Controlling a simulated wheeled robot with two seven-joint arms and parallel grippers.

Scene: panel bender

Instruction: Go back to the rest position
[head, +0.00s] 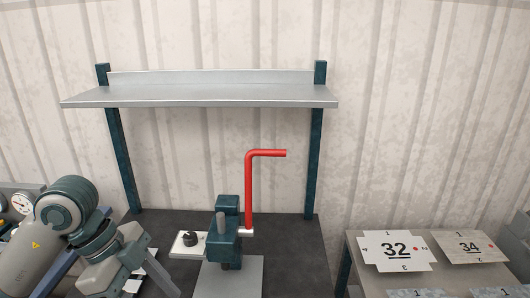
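My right arm and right gripper are not in view. The panel bender (222,245) stands on a dark worktable (295,260), with a grey plate (228,280) at its foot. Its red lever (249,190) stands upright, with its top bent to the right. No gripper is seen touching the bender or the lever.
A grey shelf (205,97) on dark posts stands above the worktable and looks empty. On the right, a side table (365,285) bears several panels, including one marked 32 (395,262) and one marked 34 (470,255). A round gauge (22,203) shows at the left edge.

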